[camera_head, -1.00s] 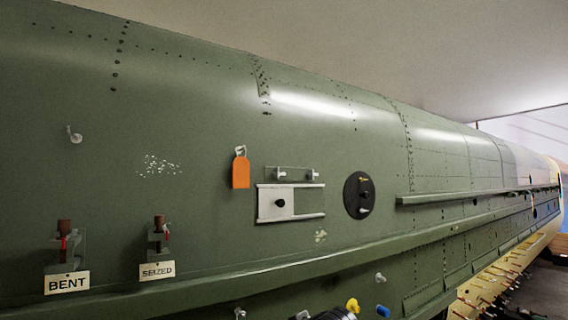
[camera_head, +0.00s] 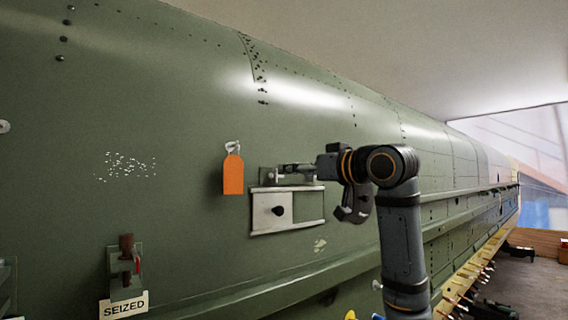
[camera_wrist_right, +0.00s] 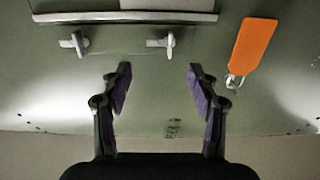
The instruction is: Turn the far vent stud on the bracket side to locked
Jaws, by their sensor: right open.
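The sliding vent panel (camera_head: 272,211), pale with a dark knob (camera_head: 278,210), sits on the green fuselage side. Above it is a clear strip with two small pale studs. In the right wrist view, which is inverted, the far stud (camera_wrist_right: 75,43) is at left and the near stud (camera_wrist_right: 163,42) is nearer the orange tag; both show pale winged heads. My right gripper (camera_wrist_right: 160,82) is open and empty, its fingertips apart from both studs. In the head view this gripper (camera_head: 288,170) hides much of the strip and the far stud. My left gripper is out of view.
An orange tag (camera_head: 233,174) hangs left of the vent. A fitting with a "SEIZED" label (camera_head: 124,305) is at lower left. A long green ledge (camera_head: 240,295) runs below the vent. My right arm covers the area of the black disc.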

